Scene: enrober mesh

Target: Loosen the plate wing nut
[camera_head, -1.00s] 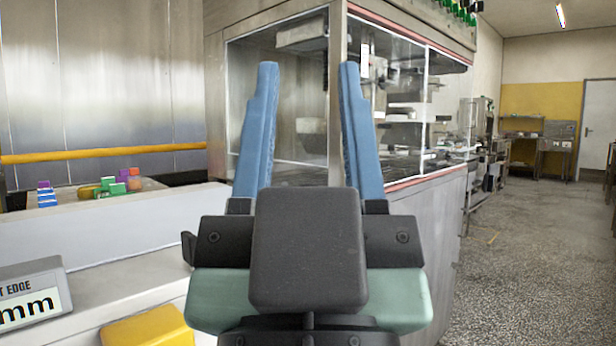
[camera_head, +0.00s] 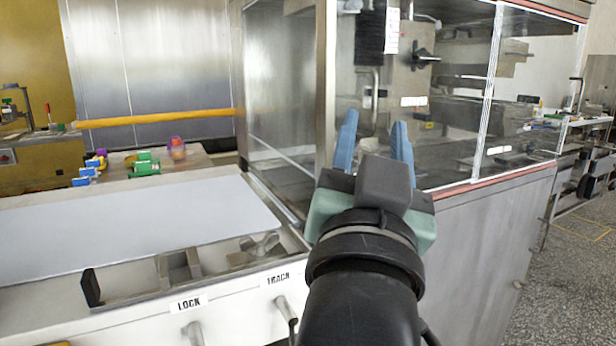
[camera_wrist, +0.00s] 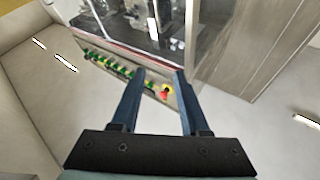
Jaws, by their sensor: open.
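My gripper (camera_head: 375,122) is open and empty, its two blue fingers pointing up in front of the glass-sided machine. In the wrist view its fingers (camera_wrist: 160,75) stand apart with nothing between them. A silver winged knob (camera_head: 262,245), perhaps the plate wing nut, sits low beside the right end of the pale flat plate (camera_head: 130,222). It is left of my gripper and well apart from it. A dark handled knob (camera_head: 424,55) shows on a metal panel behind the glass. I cannot tell for sure which is the wing nut.
The machine cabinet (camera_head: 490,235) stands close behind my gripper. The front ledge has a LOCK label (camera_head: 188,304), a TRACK label (camera_head: 279,277), round handles and a metal bracket (camera_head: 178,268). Colored blocks (camera_head: 145,163) lie at the back left. Open floor (camera_head: 580,270) is at right.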

